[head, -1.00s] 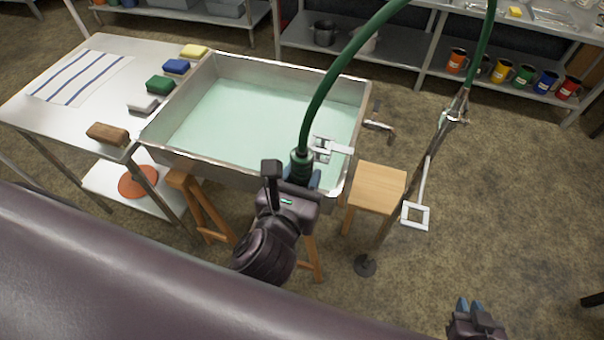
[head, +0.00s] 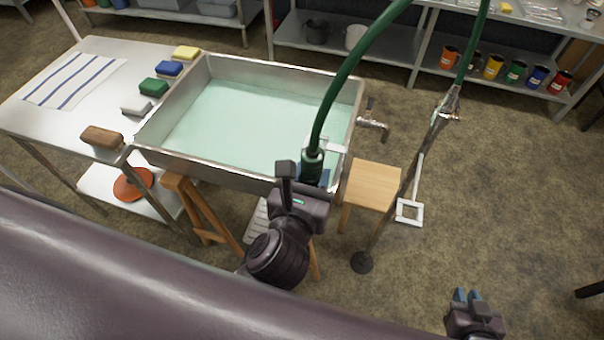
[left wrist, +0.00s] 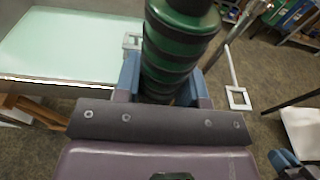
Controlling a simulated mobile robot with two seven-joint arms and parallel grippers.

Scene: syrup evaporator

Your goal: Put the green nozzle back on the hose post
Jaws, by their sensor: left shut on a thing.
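My left gripper (head: 312,180) is shut on the green nozzle (head: 313,160), in front of the pan's near right corner. In the left wrist view the dark-ringed green nozzle (left wrist: 178,50) stands between the blue fingers (left wrist: 165,92). The green hose (head: 345,75) arches up from it out of view. The hose post (head: 386,218) stands to the right on a round base, with a pale square ring (head: 409,211) on an arm. The nozzle is apart from the ring. My right gripper (head: 467,298) is low at right, seemingly empty; its finger gap is unclear.
The steel pan (head: 150,155) holds pale green liquid and has a tap (head: 372,122) on its right. A wooden stool (head: 373,184) stands between pan and post. A steel table (head: 60,115) is at left. Shelves with mugs (head: 493,66) are behind.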

